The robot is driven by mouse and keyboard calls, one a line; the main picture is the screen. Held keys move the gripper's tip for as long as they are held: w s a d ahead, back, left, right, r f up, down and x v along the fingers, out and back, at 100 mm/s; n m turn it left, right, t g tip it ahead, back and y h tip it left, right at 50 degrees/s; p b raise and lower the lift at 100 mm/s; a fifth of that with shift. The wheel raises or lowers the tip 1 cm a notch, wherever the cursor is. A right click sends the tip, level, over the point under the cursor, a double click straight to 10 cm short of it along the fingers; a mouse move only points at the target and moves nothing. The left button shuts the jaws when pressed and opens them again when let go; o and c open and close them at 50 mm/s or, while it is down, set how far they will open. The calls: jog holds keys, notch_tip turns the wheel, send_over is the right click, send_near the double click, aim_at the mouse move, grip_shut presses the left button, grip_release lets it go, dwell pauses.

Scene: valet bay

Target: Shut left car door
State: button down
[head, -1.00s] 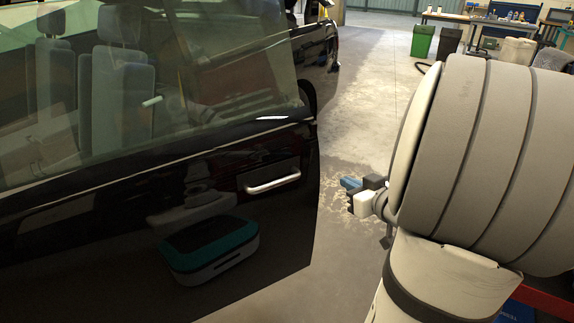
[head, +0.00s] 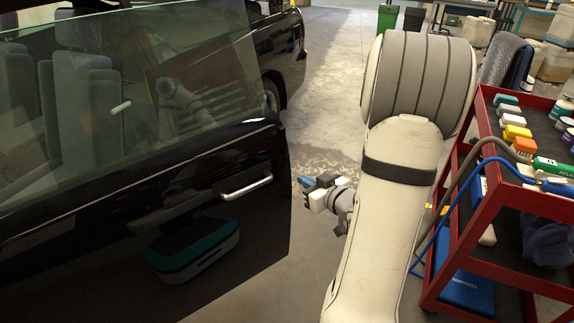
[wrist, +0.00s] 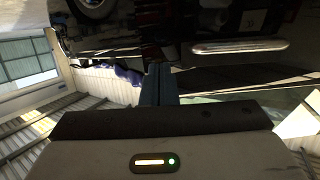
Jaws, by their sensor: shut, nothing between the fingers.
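The car door (head: 250,235) is a glossy black panel with a window. It stands open, swung out from the black car (head: 275,50), in the left half of the head view. Its silver handle (head: 246,187) is near the door's free edge; it also shows in the wrist view (wrist: 240,46). My gripper (head: 306,182), with blue fingers, is just right of the free edge in the head view, and I see no contact. The fingers are together and empty; in the wrist view they (wrist: 158,84) point towards the dark door, left of the handle.
A red cart (head: 480,215) with bottles, brushes and a blue hose (head: 440,215) stands close on the right of my arm. Green and dark bins (head: 387,18) are at the back. The floor (head: 330,90) beyond the door is clear.

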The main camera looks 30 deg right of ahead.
aim_at(281, 168)
jog(key=b+x, duration=0.1)
jog(key=x, duration=0.8)
jog(key=shift+w+f, duration=0.1)
